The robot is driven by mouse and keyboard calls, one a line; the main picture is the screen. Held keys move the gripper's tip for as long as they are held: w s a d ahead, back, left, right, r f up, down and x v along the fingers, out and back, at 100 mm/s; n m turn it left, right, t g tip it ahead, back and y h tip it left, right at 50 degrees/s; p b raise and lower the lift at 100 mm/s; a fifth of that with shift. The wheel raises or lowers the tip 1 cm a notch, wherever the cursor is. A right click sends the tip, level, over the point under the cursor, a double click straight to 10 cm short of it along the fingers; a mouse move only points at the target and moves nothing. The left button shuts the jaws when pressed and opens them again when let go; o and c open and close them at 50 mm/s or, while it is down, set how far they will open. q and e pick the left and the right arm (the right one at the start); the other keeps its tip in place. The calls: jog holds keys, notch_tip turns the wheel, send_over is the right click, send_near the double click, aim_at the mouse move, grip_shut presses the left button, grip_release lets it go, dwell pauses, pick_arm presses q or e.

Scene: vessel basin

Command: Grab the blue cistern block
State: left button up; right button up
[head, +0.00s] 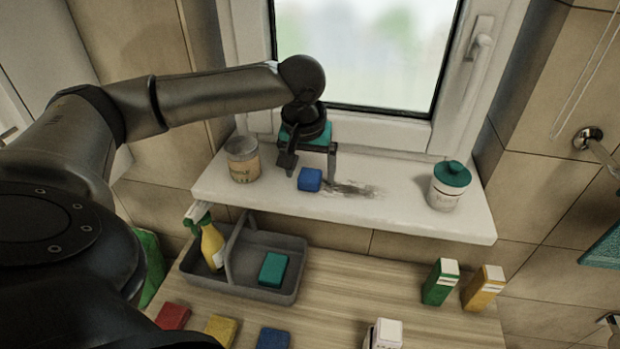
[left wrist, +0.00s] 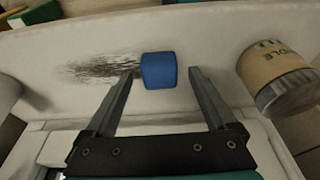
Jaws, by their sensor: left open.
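A small blue block (head: 310,180) sits on the white windowsill, beside a dark smudge. In the left wrist view the blue block (left wrist: 158,70) lies between the two fingertips, close to the left one, with a gap to the right one. My left gripper (head: 309,170) is open and points down at the sill, its fingers on either side of the block. It also shows in the left wrist view (left wrist: 165,76). Whether a finger touches the block I cannot tell. My right gripper is not in view.
A labelled jar (head: 243,160) stands left of the gripper, and a green-lidded jar (head: 449,187) at the sill's right end. Below, a grey caddy (head: 238,283) holds a spray bottle (head: 212,245) and a teal sponge (head: 273,269). Cartons (head: 440,283) and coloured sponges (head: 221,331) are on the counter.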

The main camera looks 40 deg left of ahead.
pick_arm(q)
jog(key=shift+c, duration=0.2)
jog(key=c, duration=1.4)
jog(key=shift+r, duration=0.15)
